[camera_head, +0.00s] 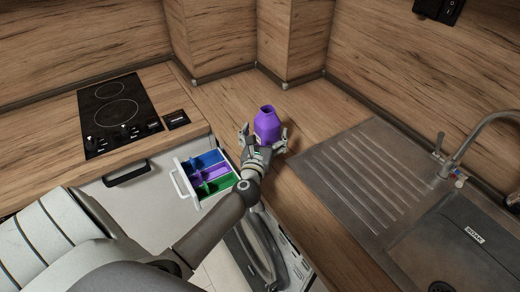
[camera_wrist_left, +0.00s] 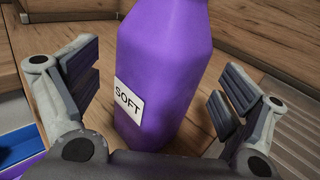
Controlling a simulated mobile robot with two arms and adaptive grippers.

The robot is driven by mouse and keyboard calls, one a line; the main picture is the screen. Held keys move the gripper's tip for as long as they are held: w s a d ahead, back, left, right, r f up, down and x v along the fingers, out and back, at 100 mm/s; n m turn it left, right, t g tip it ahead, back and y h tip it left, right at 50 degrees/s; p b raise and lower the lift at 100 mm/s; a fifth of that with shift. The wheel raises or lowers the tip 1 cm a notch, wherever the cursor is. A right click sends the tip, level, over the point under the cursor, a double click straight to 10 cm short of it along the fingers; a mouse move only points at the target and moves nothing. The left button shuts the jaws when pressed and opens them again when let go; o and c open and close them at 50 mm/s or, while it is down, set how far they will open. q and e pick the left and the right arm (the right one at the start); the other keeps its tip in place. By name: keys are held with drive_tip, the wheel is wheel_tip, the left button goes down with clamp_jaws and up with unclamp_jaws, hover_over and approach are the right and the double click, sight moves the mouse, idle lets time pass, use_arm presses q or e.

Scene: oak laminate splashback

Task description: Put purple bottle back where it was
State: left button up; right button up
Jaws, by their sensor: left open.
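The purple bottle (camera_head: 267,124) stands upright on the wooden counter, left of the sink's drainboard. In the left wrist view the bottle (camera_wrist_left: 160,75) fills the middle and carries a white label reading "SOFT". My left gripper (camera_head: 264,137) is open around the bottle's near side. In the left wrist view its fingers (camera_wrist_left: 160,88) stand on both sides of the bottle, with a visible gap on each side. The bottle's lower near part is hidden by the gripper in the head view. My right gripper is not in view.
An open drawer (camera_head: 177,183) with blue, purple and green compartments sits left of my left gripper, below the counter. A black hob (camera_head: 118,110) lies at the left. A metal sink with ribbed drainboard (camera_head: 355,170) and tap is at the right. Wooden wall boxing rises behind the bottle.

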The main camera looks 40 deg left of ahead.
use_arm(q)
drive_tip(key=b+v, duration=0.1)
drive_tip(key=v, duration=0.7)
drive_tip(key=shift+s+d+b, duration=0.25)
drive_tip(key=shift+s+b, duration=0.05)
drive_tip(key=shift+s, duration=0.4)
